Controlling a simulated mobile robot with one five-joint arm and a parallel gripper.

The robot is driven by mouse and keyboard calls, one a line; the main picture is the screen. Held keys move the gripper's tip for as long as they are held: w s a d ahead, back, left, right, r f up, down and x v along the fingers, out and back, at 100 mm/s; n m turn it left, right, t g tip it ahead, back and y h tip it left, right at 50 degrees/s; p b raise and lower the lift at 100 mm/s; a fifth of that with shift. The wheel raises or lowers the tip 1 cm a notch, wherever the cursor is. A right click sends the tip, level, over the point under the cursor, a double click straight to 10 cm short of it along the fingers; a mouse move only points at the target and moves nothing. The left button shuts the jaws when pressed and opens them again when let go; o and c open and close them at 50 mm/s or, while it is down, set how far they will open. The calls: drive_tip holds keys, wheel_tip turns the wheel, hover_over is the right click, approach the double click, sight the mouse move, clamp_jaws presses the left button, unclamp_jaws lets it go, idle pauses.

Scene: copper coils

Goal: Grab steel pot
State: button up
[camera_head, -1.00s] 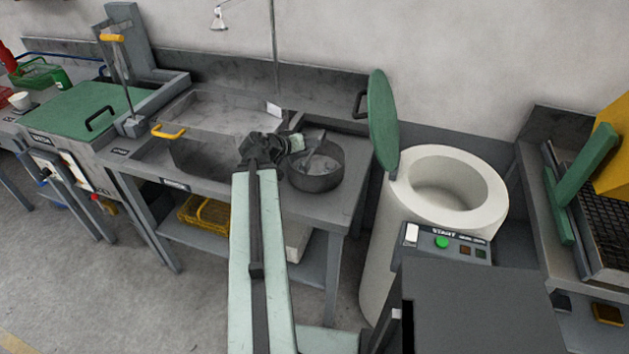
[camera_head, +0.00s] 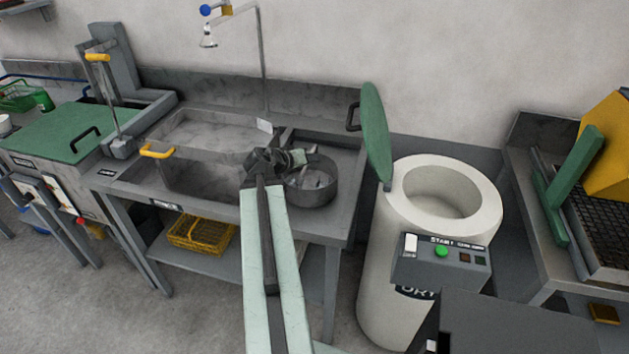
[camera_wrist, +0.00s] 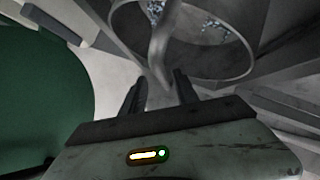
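The steel pot (camera_head: 313,194) is a round grey vessel with a handle, standing on the right part of the metal bench. My gripper (camera_head: 298,158) is at its back left rim in the head view. In the wrist view, the pot (camera_wrist: 205,62) is at the top, with small bluish bits inside. Its handle (camera_wrist: 158,50) runs down toward the gap between the fingers of my gripper (camera_wrist: 158,88). The fingers are apart, one on each side of the handle's line. I cannot tell whether they touch it.
A sink basin (camera_head: 205,180) with a yellow handle is left of the pot. A white cylindrical dryer (camera_head: 385,270) with a raised green lid (camera_head: 379,135) stands to the right. A yellow basket (camera_head: 203,236) lies on the lower shelf.

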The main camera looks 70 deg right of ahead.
drive_tip(key=x, duration=0.1)
drive_tip(key=b+x, duration=0.1)
drive_tip(key=x, duration=0.1)
drive_tip(key=b+x, duration=0.1)
drive_tip(key=x, duration=0.1)
drive_tip(key=shift+w+d, duration=0.1)
drive_tip(key=shift+w, duration=0.35)
drive_tip(key=shift+c, duration=0.6)
clamp_jaws()
idle(0.3)
